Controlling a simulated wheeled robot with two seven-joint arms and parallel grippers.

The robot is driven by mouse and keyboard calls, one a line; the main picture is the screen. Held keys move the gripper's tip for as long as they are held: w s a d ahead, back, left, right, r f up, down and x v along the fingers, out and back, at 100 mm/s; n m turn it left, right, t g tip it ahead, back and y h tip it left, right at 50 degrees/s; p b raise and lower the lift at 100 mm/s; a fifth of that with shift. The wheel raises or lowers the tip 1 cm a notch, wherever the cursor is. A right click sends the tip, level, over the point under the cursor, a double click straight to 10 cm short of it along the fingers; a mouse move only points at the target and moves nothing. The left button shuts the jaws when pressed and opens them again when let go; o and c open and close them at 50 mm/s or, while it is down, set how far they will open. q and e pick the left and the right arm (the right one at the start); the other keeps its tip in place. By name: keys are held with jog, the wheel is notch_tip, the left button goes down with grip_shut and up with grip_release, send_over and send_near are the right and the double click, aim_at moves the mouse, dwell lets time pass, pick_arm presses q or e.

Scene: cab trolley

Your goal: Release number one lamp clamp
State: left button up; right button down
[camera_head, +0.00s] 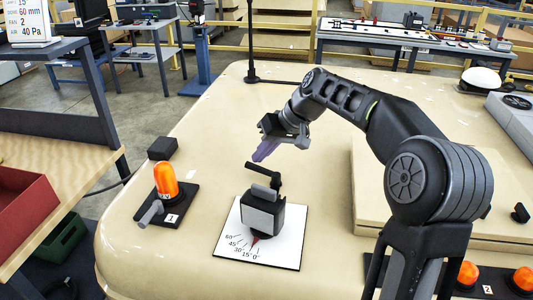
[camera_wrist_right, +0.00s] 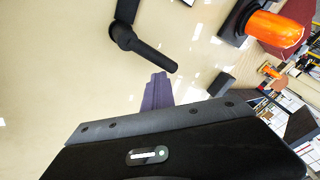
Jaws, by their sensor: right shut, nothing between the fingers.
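The number one lamp (camera_head: 166,180) is an orange beacon on a black plate marked 1, at the left of the cream surface. A grey clamp lever (camera_head: 151,212) sticks out at the plate's front left. My right gripper (camera_head: 260,155), with purple fingers, is shut and empty, up and right of the lamp and apart from it. In the wrist view its fingers (camera_wrist_right: 158,92) point toward a black crank-like handle (camera_wrist_right: 140,48). An orange lamp (camera_wrist_right: 275,28) shows at upper right there; its clamp lever is not clear. My left gripper is not in view.
A dark block with the black handle (camera_head: 263,176) stands on a white angle card (camera_head: 231,240), just below my right gripper. A small black box (camera_head: 162,148) lies behind the lamp. More orange lamps (camera_head: 468,273) sit at lower right. A raised panel (camera_head: 362,205) lies right.

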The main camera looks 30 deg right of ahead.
jog(key=shift+s+a, duration=0.1)
jog(key=shift+a, duration=0.5)
jog(key=shift+r, duration=0.1)
dwell(0.4)
jog(key=v, duration=0.7)
jog(key=shift+s+r, duration=0.2)
jog(key=shift+r, duration=0.05)
